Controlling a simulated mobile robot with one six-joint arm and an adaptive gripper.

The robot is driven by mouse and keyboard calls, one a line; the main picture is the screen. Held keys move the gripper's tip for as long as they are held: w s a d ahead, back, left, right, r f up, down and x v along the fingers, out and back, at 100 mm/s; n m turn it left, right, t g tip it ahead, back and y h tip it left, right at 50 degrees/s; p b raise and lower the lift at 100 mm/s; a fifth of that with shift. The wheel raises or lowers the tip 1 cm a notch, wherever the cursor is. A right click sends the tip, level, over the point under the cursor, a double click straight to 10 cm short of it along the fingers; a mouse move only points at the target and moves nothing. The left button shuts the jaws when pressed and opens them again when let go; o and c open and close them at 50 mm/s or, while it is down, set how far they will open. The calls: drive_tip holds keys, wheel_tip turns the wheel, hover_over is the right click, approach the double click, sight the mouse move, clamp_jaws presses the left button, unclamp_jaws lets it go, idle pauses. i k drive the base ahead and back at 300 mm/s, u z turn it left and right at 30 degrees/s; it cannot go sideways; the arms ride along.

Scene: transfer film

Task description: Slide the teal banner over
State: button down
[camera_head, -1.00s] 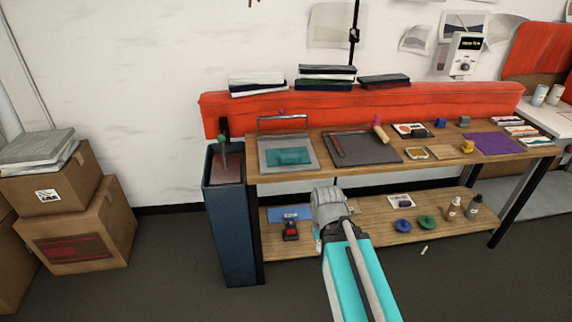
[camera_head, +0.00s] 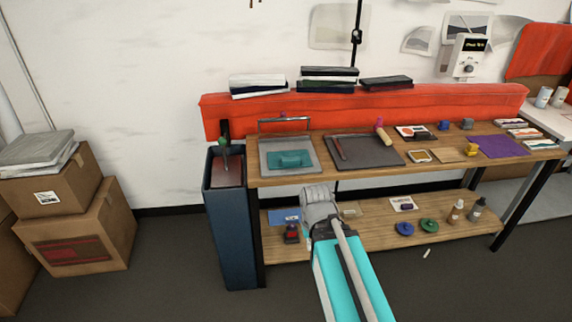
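A teal flat piece (camera_head: 291,159), the only thing here that fits the teal banner, lies inside a grey frame (camera_head: 306,170) at the left end of the bench top. A raised bar stands along the frame's back edge. My teal and grey arm reaches up from the bottom of the view to in front of the bench's lower shelf, below and to the right of the frame. Its grey joint is visible, but no gripper fingers can be made out. I see nothing of mine touching the teal piece.
A dark mat (camera_head: 375,153) with tools lies right of the frame. A purple sheet (camera_head: 500,146) and small blocks lie farther right. A tall blue bin (camera_head: 230,225) stands against the bench's left end. Cardboard boxes (camera_head: 80,225) stand at left; floor between is clear.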

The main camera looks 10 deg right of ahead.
sight(294, 158)
drive_tip(key=i, duration=0.9)
drive_tip(key=z, duration=0.05)
